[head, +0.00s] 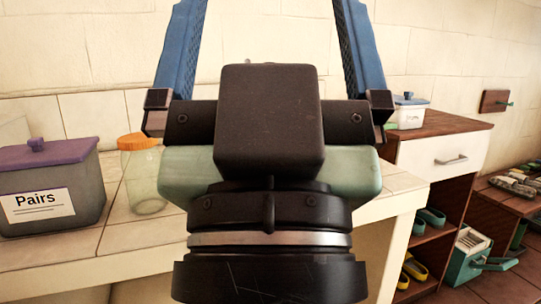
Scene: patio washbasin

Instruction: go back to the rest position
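My gripper (268,25) fills the middle of the head view, seen from behind. Its two blue fingers point up and stand wide apart, with only the tiled wall showing between them. The fingertips run to or past the top edge of the picture. It holds nothing that I can see.
A grey box (75,215) labelled "Pairs" with a purple lid and a clear jar (146,185) with an orange lid stand left. At right are a cabinet (465,130) with a blue-lidded container (408,115), shoes on its shelves, a teal crate (462,262) and a wooden bench (515,205).

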